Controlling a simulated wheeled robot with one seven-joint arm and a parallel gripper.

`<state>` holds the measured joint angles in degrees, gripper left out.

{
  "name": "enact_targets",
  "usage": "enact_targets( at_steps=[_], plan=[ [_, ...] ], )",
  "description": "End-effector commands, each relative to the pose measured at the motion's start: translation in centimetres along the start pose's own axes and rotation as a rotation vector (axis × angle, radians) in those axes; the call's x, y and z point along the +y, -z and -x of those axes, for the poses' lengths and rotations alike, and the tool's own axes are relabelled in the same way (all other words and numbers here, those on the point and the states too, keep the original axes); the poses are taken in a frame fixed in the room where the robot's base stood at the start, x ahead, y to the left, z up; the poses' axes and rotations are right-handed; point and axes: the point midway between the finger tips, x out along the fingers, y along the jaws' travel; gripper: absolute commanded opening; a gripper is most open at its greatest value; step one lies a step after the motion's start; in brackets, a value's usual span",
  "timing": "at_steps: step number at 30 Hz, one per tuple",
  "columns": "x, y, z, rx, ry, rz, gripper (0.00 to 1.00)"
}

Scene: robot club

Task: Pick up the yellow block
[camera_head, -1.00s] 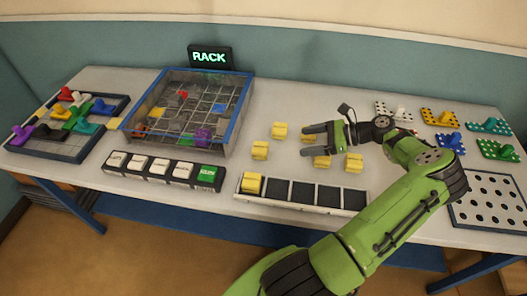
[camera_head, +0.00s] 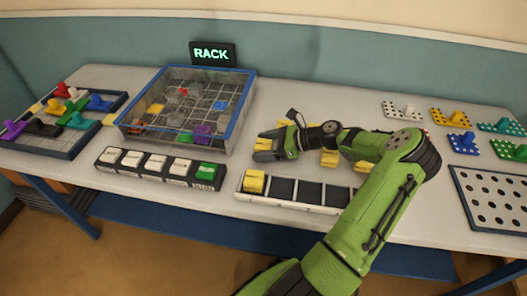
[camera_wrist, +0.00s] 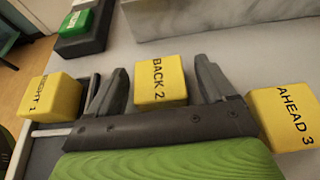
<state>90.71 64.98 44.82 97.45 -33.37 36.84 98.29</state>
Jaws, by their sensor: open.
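Several yellow blocks are on the table. In the wrist view, one marked "BACK 2" (camera_wrist: 157,80) lies between the two dark fingers of my gripper (camera_wrist: 160,75), with gaps on both sides. My gripper is open; it also shows in the head view (camera_head: 263,150), above the table behind the slotted tray. A block marked "RIGHT 1" (camera_wrist: 48,97) is left of the fingers, and one marked "AHEAD 3" (camera_wrist: 283,117) is to their right. In the head view, a yellow block (camera_head: 254,182) sits in the tray's leftmost slot. Another (camera_head: 328,158) is partly hidden by my arm.
The slotted tray (camera_head: 296,206) has several empty dark slots. A blue-rimmed clear box (camera_head: 239,118) stands left of my gripper, with a row of buttons (camera_head: 155,163) in front of it. Coloured pegged pieces and a holed board (camera_head: 493,198) are at the right.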

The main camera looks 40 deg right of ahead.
Motion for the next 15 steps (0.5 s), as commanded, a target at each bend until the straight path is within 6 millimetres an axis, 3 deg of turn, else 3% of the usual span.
enact_targets(
  at_steps=[3, 12, 15],
  plan=[
    [-0.01, -0.12, 0.1, 0.0, 0.0, 0.0, 0.81],
    [-0.01, -0.12, 0.12, 0.0, 0.0, 0.0, 0.35],
    [-0.01, -0.13, 0.13, -0.001, 0.0, 0.001, 0.26]
  ],
)
